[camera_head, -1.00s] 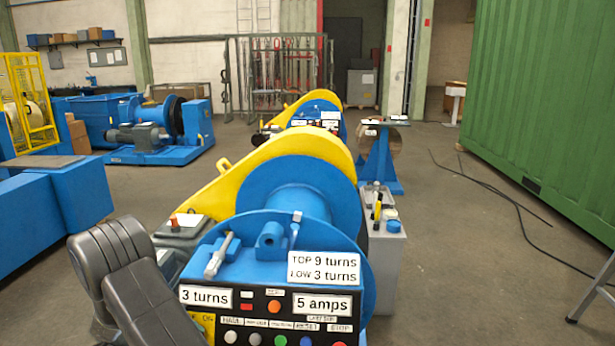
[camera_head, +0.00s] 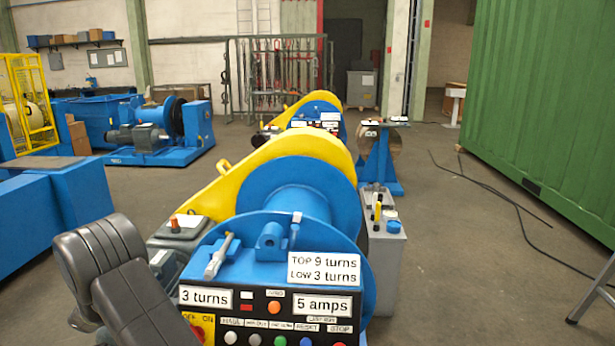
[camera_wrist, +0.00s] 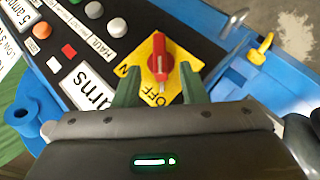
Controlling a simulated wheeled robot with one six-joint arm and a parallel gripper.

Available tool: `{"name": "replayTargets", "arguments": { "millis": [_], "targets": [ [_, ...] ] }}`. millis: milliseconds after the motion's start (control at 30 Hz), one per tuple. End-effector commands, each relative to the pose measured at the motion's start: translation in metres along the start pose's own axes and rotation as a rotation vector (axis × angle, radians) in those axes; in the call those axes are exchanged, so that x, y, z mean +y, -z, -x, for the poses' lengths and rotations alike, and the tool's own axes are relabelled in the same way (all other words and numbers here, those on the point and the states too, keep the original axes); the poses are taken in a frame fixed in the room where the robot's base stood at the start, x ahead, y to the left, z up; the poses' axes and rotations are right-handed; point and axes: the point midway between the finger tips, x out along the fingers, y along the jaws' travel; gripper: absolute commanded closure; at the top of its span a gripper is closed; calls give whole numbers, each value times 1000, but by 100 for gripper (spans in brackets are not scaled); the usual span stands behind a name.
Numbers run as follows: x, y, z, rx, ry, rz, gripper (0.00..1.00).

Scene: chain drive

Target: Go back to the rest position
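My gripper (camera_wrist: 160,72) shows in the wrist view with its two green fingers apart. A red rotary knob (camera_wrist: 157,60) on a yellow plate (camera_wrist: 183,67) lies between and just beyond the fingertips. Nothing appears clamped; any light contact with the knob cannot be told. The knob's pale tip points toward the OFF lettering. In the head view the yellow plate (camera_head: 208,322) shows at the panel's lower left corner, partly behind my dark grey arm. My fingers are hidden in that view.
The black control panel (camera_head: 265,305) has several buttons and white labels. Behind it stand a blue winch drum (camera_head: 300,200) and yellow guard (camera_head: 230,180). A grey cabinet (camera_head: 385,260) stands at right, and a green container (camera_head: 550,100) farther right. Open floor (camera_head: 480,270) lies between cabinet and container.

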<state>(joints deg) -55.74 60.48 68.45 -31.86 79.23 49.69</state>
Motion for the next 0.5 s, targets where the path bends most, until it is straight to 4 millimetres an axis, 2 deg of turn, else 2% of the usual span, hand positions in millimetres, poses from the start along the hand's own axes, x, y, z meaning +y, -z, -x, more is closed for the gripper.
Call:
{"name": "replayTargets", "arguments": {
  "millis": [33, 300, 500],
  "targets": [
    [1, 0, -12, -3, -3, 0, 62],
    [1, -1, -66, -3, -2, 1, 62],
    [5, 0, -63, 0, 145, -104, 62]
  ]
}}
